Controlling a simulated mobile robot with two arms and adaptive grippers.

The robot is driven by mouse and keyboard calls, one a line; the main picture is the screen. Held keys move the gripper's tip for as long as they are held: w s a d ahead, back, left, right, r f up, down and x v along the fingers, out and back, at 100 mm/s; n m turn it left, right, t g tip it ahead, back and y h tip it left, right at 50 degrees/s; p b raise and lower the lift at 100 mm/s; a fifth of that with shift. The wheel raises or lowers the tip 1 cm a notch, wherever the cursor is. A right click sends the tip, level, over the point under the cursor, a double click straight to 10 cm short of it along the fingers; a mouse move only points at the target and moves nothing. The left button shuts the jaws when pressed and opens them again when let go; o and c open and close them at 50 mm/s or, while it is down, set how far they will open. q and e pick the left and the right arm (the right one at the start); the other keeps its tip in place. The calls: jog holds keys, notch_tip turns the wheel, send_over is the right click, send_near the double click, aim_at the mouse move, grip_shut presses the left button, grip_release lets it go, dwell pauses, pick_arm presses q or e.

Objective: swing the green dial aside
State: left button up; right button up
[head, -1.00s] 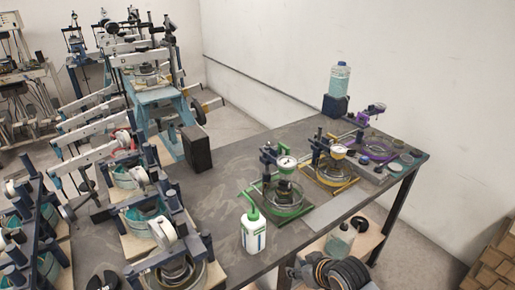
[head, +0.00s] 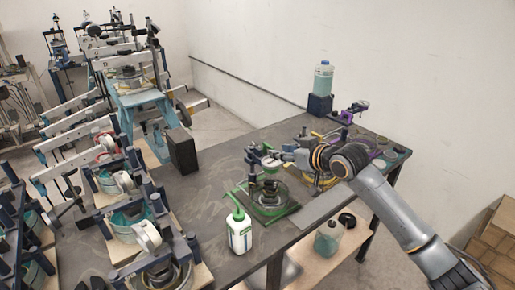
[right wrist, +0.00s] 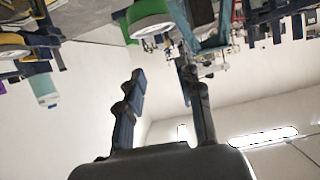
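The green dial (head: 271,163) is a small round gauge with a green rim, on a dark blue post above a glass dish on a green base (head: 277,212). In the right wrist view the dial (right wrist: 150,27) shows as a pale drum with a green band, just beyond the fingertips. My right gripper (head: 283,152) is close beside the dial on its right in the head view. In the right wrist view its two dark fingers (right wrist: 160,78) are apart with nothing between them. I cannot tell whether a finger touches the dial. My left gripper is not in view.
A yellow-based device (head: 318,180) is partly hidden behind my right arm. A white bottle with a green spout (head: 240,232) stands in front of the green base. A blue-capped bottle (head: 323,78) stands at the back.

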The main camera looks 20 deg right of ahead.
aim_at(258, 148)
jog(key=p+x, duration=0.2)
jog(key=x, duration=0.9)
jog(key=shift+s, duration=0.1)
jog(key=shift+x, duration=0.95)
jog(key=shift+s+f, duration=0.1)
jog(key=shift+c, duration=0.4)
grip_shut()
